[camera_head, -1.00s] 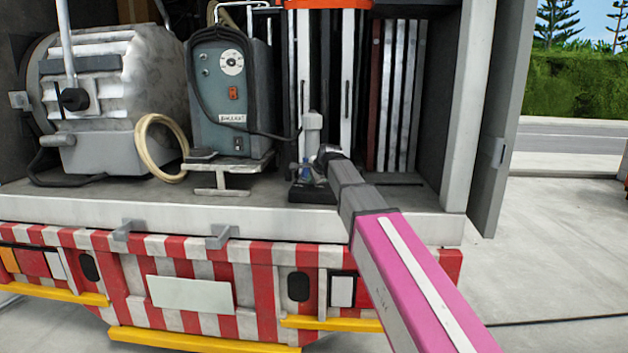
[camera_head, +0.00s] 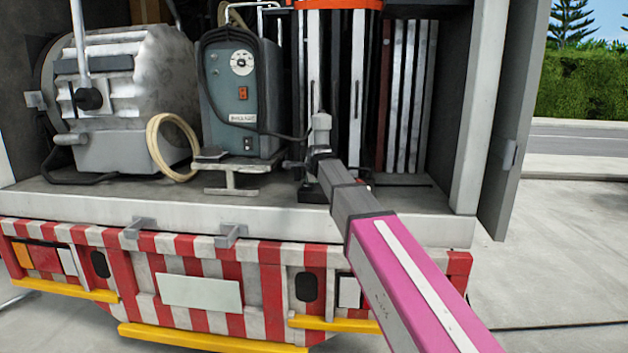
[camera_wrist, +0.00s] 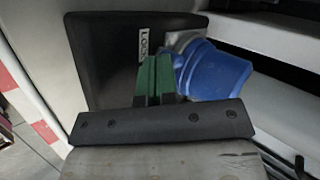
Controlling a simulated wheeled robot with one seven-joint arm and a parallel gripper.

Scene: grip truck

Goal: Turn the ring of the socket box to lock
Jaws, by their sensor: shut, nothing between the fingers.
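The black socket box (camera_wrist: 110,60) fills the upper left of the wrist view, with a white LOCK label (camera_wrist: 142,44) on its face. A blue ring (camera_wrist: 213,72) sits to the right of the label and is tilted. My gripper (camera_wrist: 155,62) has green fingers that are shut with nothing between them. They are just left of the ring and below the label; I cannot tell whether they touch the ring. In the head view, the box's dark base (camera_head: 313,194) stands on the truck bed, and my arm hides the ring and most of the box.
A grey power unit (camera_head: 240,92) on a small stand is left of the box, with a cream hose coil (camera_head: 172,148) beside it. A large metal drum machine (camera_head: 130,95) is further left. Upright panels (camera_head: 408,95) stand behind at right. The bed's front edge (camera_head: 270,228) runs below.

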